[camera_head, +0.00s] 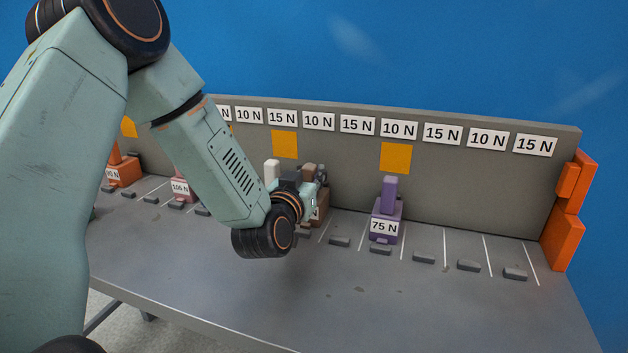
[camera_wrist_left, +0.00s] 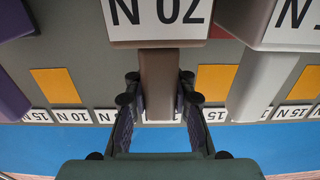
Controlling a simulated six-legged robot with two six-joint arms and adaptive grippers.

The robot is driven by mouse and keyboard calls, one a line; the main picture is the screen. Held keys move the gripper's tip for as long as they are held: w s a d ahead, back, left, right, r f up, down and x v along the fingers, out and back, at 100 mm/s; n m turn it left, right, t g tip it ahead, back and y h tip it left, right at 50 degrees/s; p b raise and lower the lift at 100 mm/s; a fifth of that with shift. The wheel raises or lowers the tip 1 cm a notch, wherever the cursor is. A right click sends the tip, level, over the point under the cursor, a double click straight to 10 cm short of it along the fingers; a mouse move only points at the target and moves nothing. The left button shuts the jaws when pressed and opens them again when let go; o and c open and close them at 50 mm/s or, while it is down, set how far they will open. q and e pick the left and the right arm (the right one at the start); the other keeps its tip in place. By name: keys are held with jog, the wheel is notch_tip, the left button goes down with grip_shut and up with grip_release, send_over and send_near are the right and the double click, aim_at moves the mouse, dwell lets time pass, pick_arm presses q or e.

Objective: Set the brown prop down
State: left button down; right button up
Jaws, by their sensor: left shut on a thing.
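The brown prop (camera_head: 322,207) stands upright near the panel's foot in the head view, partly hidden behind my left wrist. My left gripper (camera_head: 312,178) is shut on its upright post. In the left wrist view, the fingers (camera_wrist_left: 159,98) close on both sides of the brown post (camera_wrist_left: 158,75), and the prop's white label reads 70 N upside down. I cannot tell whether the prop's base touches the table (camera_head: 330,300). My right gripper is in neither view.
A purple prop marked 75 N (camera_head: 385,222) stands just right of the brown one. A pale post (camera_head: 271,172) shows left of my gripper. Small grey blocks (camera_head: 424,256) and white lines mark the table. Orange blocks (camera_head: 565,215) stand at the right end.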

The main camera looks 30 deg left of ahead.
pick_arm(q)
jog(key=shift+s+r, duration=0.15)
jog(key=shift+s, duration=0.15)
jog(key=c, duration=1.4)
grip_release()
jog(key=shift+w+f, duration=0.15)
jog(key=shift+f, duration=0.1)
jog(key=shift+o, duration=1.4)
jog(key=shift+r, duration=0.1)
jog(key=shift+r, duration=0.1)
jog(key=p+v, duration=0.3)
jog(key=v, duration=0.9)
jog(key=shift+r, duration=0.1)
